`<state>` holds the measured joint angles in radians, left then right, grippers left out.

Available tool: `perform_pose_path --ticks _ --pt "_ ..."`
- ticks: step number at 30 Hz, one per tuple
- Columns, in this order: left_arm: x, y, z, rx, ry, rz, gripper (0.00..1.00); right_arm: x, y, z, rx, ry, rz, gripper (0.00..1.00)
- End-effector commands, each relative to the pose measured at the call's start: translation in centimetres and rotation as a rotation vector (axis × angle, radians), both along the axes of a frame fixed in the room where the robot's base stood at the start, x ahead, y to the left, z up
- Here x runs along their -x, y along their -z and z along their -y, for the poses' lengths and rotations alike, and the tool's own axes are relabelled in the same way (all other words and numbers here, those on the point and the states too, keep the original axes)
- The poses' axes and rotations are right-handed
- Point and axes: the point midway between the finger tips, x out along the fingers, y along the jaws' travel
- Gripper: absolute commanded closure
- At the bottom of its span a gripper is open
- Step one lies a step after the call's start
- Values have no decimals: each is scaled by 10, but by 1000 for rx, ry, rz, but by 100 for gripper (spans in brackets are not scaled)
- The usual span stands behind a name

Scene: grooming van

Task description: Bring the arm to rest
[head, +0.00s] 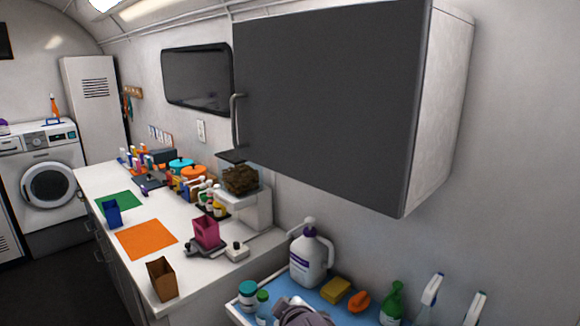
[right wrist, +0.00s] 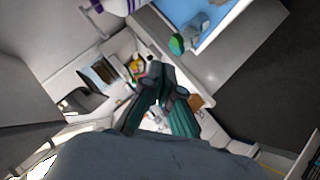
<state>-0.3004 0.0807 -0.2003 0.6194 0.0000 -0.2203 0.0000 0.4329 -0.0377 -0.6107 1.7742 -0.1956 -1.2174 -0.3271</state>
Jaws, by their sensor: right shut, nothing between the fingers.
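My right gripper (right wrist: 158,76) shows in the right wrist view with its dark fingers together and nothing between them. It is in the air, apart from the blue-floored tray (right wrist: 224,22) and the counter seen beyond it. In the head view a grey rounded part, apparently of my right arm, shows at the bottom edge in front of the tray (head: 273,292); the fingers cannot be made out there. My left gripper is not in view.
The tray holds a white jug (head: 311,257), a yellow sponge (head: 336,290), an orange item (head: 358,301) and several bottles. A dark-doored wall cabinet (head: 325,95) juts out above. The white counter (head: 185,275) carries a brown bin (head: 161,279) and a pink bin (head: 206,232).

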Motion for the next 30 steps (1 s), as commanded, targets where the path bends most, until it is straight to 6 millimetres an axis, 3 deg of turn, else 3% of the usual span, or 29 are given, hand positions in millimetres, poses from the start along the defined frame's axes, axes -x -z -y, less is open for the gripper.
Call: perform_pose_path --ticks 1,3,9,15,21,28,30 --pt "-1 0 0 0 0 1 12 25 30 21 -55 51 -84 100" --pt "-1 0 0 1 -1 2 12 57 62 48 -124 124 -187 100" --pt "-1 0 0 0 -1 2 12 161 127 122 -258 342 -440 100" --pt "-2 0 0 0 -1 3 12 235 149 166 -306 489 -579 100" --pt "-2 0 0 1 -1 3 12 288 155 194 -319 588 -664 100" --pt "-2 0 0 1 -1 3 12 341 153 219 -318 684 -743 100" --pt "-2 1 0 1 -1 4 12 334 170 217 -317 683 -749 100"
